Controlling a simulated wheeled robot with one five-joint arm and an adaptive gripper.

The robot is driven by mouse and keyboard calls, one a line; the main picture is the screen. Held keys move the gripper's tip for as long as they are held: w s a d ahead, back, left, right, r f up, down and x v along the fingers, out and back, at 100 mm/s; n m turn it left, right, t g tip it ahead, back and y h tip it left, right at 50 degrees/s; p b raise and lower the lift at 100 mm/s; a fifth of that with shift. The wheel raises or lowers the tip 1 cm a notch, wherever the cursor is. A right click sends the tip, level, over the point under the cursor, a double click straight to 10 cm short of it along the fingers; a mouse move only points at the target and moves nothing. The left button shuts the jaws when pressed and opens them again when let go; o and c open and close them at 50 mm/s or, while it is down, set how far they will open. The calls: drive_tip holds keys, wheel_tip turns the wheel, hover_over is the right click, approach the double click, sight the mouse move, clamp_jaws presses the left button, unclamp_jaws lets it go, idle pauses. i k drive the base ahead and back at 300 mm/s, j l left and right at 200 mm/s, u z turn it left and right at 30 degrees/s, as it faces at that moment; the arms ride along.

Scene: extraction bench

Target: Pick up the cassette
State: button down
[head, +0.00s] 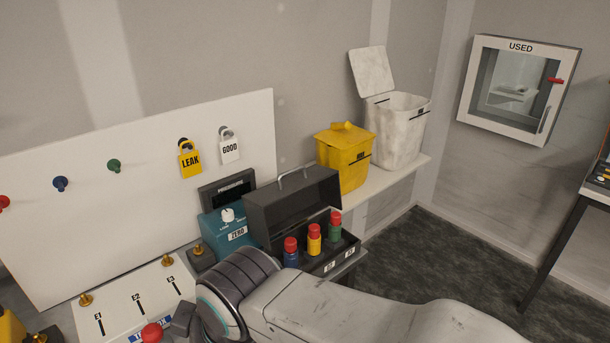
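I cannot tell for sure which thing is the cassette. Three small red-topped cylinders, one blue (291,254), one yellow (314,240) and one green (335,228), stand upright in a row in the open dark case (300,203). Another red top (152,333) shows at the bottom edge; its lower part is cut off. My arm crosses the bottom of the view from right to left. A dark part of my gripper (183,322) shows beside that red top. Its fingertips cannot be made out, nor whether it touches the red top.
A teal ZERO unit (228,229) stands left of the case. A white panel (136,302) with slots E1 to E3 is left of my arm. A yellow bin (343,163) and an open white bin (398,132) stand behind. A USED cabinet (519,90) hangs right.

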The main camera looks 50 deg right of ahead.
sight(334, 231)
drive_tip(key=z, duration=1.45)
